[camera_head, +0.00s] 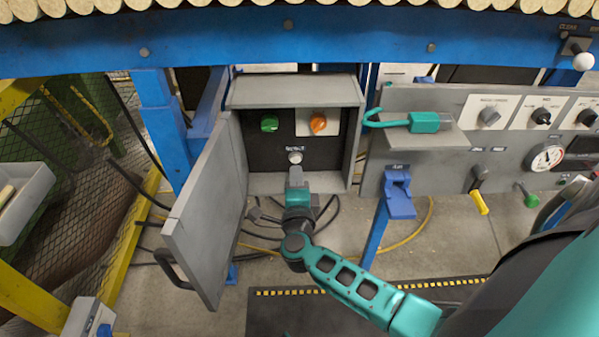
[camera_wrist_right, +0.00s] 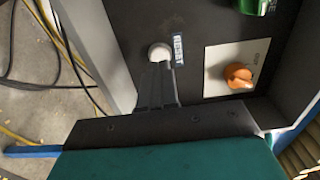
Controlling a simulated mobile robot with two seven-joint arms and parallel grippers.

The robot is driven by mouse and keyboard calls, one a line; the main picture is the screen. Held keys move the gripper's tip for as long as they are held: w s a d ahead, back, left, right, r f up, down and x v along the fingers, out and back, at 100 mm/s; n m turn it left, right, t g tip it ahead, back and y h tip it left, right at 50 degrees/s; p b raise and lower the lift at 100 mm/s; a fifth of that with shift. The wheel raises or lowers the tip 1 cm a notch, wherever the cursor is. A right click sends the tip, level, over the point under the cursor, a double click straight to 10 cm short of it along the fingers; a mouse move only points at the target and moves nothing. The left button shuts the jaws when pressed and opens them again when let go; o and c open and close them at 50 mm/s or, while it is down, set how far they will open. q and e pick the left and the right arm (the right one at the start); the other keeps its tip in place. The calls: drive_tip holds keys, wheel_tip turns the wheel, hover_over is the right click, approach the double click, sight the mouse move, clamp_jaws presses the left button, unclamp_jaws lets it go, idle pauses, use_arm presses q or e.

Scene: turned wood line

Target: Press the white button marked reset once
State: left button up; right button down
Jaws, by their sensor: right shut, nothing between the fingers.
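The white reset button (camera_head: 295,157) sits low on the dark panel inside an open grey box, under a small label reading RESET. In the right wrist view the white button (camera_wrist_right: 159,52) shows at the tip of my fingers, beside its label (camera_wrist_right: 178,50). My right gripper (camera_head: 296,174) is shut and empty, its fingertips just in front of the button. In the right wrist view the closed fingers (camera_wrist_right: 157,85) point at the button; I cannot tell whether they touch it. My left gripper is not in view.
The grey box door (camera_head: 207,215) stands open on the left. A green knob (camera_head: 269,124) and an orange knob (camera_head: 318,123) sit above the button. A shelf with a teal hooked tool (camera_head: 424,122) and a blue bracket (camera_head: 398,195) are to the right.

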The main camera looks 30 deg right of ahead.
use_arm(q)
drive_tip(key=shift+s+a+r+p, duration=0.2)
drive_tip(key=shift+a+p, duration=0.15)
drive_tip(key=shift+p, duration=0.4)
use_arm(e)
drive_tip(key=v, duration=1)
drive_tip(key=shift+a+f, duration=0.15)
drive_tip(key=s+a+r+n+t+y, duration=0.15)
drive_tip(key=a+r+n+y, duration=0.25)
drive_tip(key=a+n+y, duration=0.95)
drive_tip(key=s+d+f+n+g+h, duration=0.1)
drive_tip(key=s+d+f+n+g, duration=0.45)
drive_tip(key=n, duration=0.85)
use_arm(q)
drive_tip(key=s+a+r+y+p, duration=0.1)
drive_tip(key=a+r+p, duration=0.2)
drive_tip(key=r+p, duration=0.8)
drive_tip(key=p, duration=0.5)
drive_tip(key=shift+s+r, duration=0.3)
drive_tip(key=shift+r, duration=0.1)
use_arm(e)
drive_tip(key=s+d+r+h, duration=0.1)
drive_tip(key=s+r, duration=0.2)
drive_tip(key=r, duration=0.8)
drive_tip(key=shift+d+r+m+g, duration=0.2)
drive_tip(key=shift+d+m+g, duration=0.1)
drive_tip(key=shift+d+m, duration=0.05)
